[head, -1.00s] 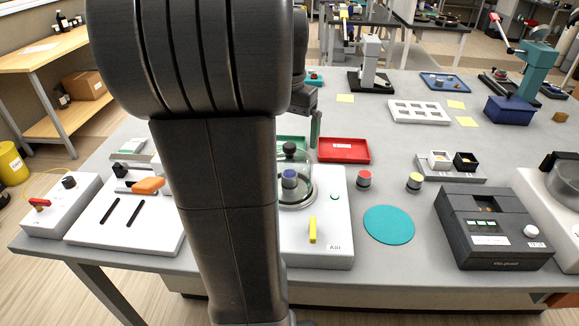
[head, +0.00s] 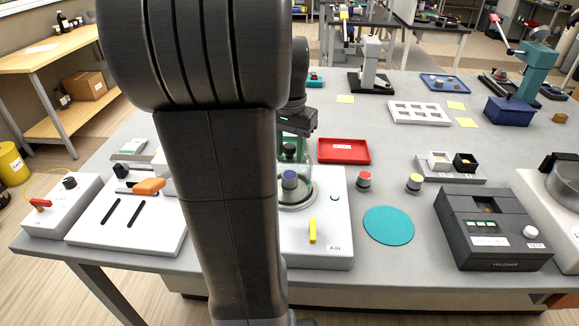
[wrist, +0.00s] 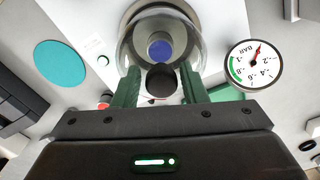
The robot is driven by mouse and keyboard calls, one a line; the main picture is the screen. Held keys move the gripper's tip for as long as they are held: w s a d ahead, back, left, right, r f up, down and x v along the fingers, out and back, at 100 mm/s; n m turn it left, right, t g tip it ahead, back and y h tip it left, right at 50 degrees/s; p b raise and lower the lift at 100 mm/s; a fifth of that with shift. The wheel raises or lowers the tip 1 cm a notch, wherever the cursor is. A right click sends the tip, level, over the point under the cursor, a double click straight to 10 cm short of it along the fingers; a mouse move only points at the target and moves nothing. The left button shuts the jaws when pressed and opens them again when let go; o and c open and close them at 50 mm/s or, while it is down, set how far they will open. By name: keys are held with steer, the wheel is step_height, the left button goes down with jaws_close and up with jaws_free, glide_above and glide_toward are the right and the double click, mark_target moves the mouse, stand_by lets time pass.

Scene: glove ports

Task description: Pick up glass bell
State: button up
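The glass bell (head: 308,183) is a clear dome with a black knob on top, standing on the white unit (head: 328,232) left of centre. A blue-topped grey cylinder (head: 290,180) is seen through the glass. In the wrist view the bell (wrist: 203,42) lies just past the fingertips, with its black knob (wrist: 161,81) between the two green fingers. My gripper (wrist: 159,80) is open, with a small gap seen on each side of the knob. In the head view my gripper (head: 292,148) is above the bell; my arm hides the bell's left part.
A red tray (head: 344,151) lies right behind the bell. Two small knobbed pieces, one red-topped (head: 364,179) and one yellow-topped (head: 414,182), and a teal disc (head: 389,225) stand to the right. A pressure gauge (wrist: 253,64) is beside the bell in the wrist view.

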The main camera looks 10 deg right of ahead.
steer(key=shift+s+a+f, duration=0.1)
steer(key=shift+s+f, duration=0.05)
steer(key=shift+f, duration=0.25)
jaws_close()
steer(key=shift+r, duration=0.1)
